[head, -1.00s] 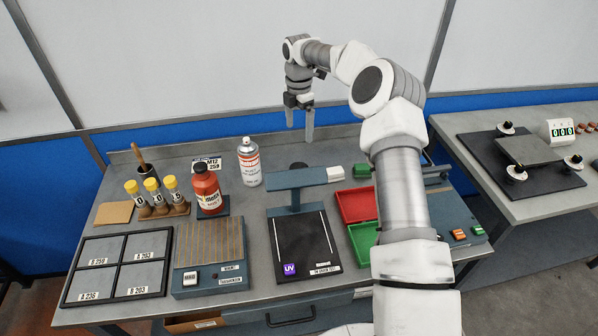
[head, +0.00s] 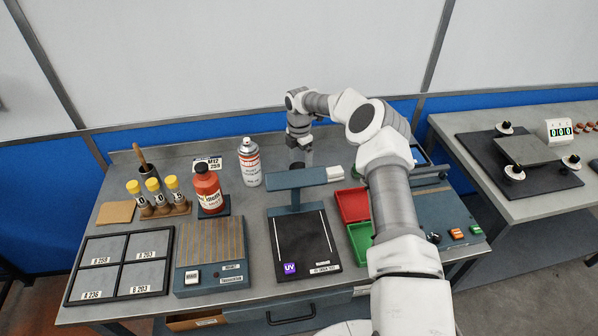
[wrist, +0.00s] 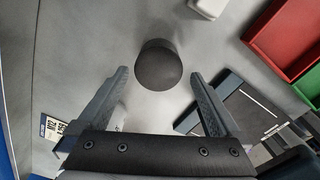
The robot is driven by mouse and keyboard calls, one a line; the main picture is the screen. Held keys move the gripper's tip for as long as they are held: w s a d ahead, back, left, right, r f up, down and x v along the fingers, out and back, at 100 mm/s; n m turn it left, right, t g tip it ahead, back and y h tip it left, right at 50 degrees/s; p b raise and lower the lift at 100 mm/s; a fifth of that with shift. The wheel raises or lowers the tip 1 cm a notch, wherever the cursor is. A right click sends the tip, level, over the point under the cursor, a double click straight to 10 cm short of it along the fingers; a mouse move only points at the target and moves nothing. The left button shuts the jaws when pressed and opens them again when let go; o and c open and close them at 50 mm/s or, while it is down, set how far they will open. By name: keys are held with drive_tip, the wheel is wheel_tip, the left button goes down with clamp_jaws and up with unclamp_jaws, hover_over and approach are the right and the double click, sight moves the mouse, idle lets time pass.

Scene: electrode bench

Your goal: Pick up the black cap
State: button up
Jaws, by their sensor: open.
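The black cap (wrist: 158,66) is a dark round piece standing on the grey bench top, at the upper middle of the wrist view. In the head view the cap (head: 297,166) is a small dark shape behind the lamp stand, partly hidden. My gripper (wrist: 158,73) is open, its two fingers pointing toward the cap with a gap on each side. In the head view my gripper (head: 299,154) hangs low above the back of the bench, over the cap. I cannot tell whether the fingertips are level with the cap.
The UV lamp stand (head: 296,178) is just in front of the cap. A white block (head: 335,173) and red tray (head: 356,204) lie to the right, with a green tray (head: 361,237). A spray can (head: 250,165) and red bottle (head: 208,190) stand to the left.

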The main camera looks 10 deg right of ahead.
drive_tip(key=shift+w+f, duration=0.1)
drive_tip(key=shift+f, duration=1.75)
drive_tip(key=shift+c, duration=0.2)
drive_tip(key=c, duration=1.1)
drive_tip(key=shift+r, duration=0.15)
